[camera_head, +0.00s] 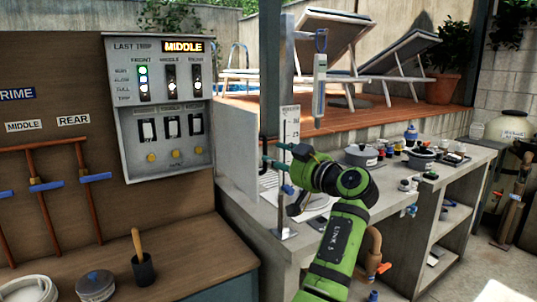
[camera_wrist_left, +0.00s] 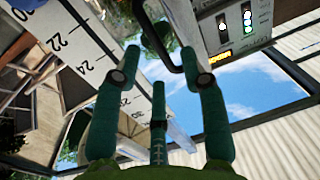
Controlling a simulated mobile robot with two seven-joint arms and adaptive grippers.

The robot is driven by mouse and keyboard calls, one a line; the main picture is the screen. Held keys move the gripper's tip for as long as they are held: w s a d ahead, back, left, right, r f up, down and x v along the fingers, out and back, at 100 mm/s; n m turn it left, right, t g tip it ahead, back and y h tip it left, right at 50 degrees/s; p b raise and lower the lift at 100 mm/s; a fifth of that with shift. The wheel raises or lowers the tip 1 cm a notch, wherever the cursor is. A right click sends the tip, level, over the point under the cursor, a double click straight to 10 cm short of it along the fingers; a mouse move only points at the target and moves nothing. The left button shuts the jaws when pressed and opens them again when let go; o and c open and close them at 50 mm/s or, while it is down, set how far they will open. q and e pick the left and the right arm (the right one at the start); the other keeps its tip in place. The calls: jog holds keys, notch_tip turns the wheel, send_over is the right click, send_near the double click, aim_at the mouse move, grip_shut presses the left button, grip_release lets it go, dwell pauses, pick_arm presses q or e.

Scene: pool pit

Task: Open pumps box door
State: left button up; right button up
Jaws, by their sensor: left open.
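The grey pumps box (camera_head: 160,105) hangs on the brown wall at the left in the head view, its lights and switches exposed. A pale flat panel (camera_head: 237,150), apparently its door, stands out from its right edge, swung open. My left gripper (camera_head: 276,176) is just right of this panel, fingers pointing left. In the left wrist view the gripper (camera_wrist_left: 160,60) is open, with a bent black bar (camera_wrist_left: 174,68), which looks like a handle, between the fingertips. I cannot tell whether they touch it. The box (camera_wrist_left: 238,25) also shows there. My right gripper is not in view.
A ruler-marked white gauge (camera_head: 289,128) stands close behind my left gripper. A grey counter (camera_head: 455,165) with pots and small items lies to the right. A wooden bench (camera_head: 190,262) below the box holds a black cup with a wooden-handled tool (camera_head: 142,262).

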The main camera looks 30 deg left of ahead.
pick_arm(q)
jog(key=v, duration=0.6)
jog(key=shift+s, duration=0.2)
